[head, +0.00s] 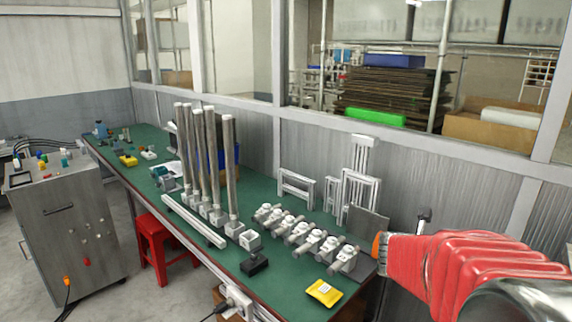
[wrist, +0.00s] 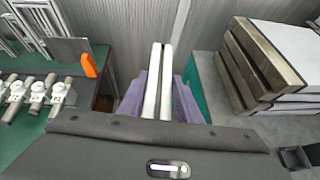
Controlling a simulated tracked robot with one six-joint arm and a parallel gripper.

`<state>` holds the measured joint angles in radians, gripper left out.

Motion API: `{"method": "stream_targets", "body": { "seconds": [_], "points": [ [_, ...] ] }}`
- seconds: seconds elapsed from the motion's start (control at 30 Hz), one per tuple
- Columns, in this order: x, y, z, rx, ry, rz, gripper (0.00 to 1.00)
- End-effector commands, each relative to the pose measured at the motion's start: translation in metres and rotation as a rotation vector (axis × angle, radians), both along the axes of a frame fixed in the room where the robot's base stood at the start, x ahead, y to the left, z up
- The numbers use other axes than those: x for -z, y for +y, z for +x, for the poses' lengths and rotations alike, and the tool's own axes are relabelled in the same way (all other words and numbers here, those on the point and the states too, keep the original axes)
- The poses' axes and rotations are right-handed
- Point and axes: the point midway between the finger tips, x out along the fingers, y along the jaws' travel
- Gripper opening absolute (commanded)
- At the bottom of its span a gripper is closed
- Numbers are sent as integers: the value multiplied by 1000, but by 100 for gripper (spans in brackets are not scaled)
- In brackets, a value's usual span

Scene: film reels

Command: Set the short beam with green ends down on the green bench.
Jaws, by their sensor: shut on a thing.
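In the wrist view my gripper (wrist: 160,106) has two purple fingers, shut on a pale beam (wrist: 152,80) that points away from me toward the grey wall panels. The beam shows as two light strips with a dark slot between. I cannot make out its green ends. The green bench (head: 285,273) runs along the wall in the head view, and its end (wrist: 97,108) shows at left in the wrist view. The gripper is to the right of that end, off the bench top. In the head view, my red-sleeved arm covers the right side; the gripper and beam cannot be made out.
Several grey clamp-like fittings (head: 318,243) stand at the bench's near end, beside a yellow packet (head: 324,292) and a black block (head: 254,264). Tall posts (head: 229,170) and a long pale beam (head: 194,221) are farther along. A board stack (wrist: 262,65) is at right.

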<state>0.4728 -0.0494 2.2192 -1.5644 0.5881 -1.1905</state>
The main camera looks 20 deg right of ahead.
Motion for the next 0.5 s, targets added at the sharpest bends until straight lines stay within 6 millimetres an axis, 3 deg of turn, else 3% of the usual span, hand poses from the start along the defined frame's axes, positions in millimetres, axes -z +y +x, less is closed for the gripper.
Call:
{"method": "stream_targets", "body": {
  "seconds": [0.2,0.5],
  "points": [
    [24,67,47,-177,3,1,0],
    [58,166,89,-412,3,0,0]
  ]
}}
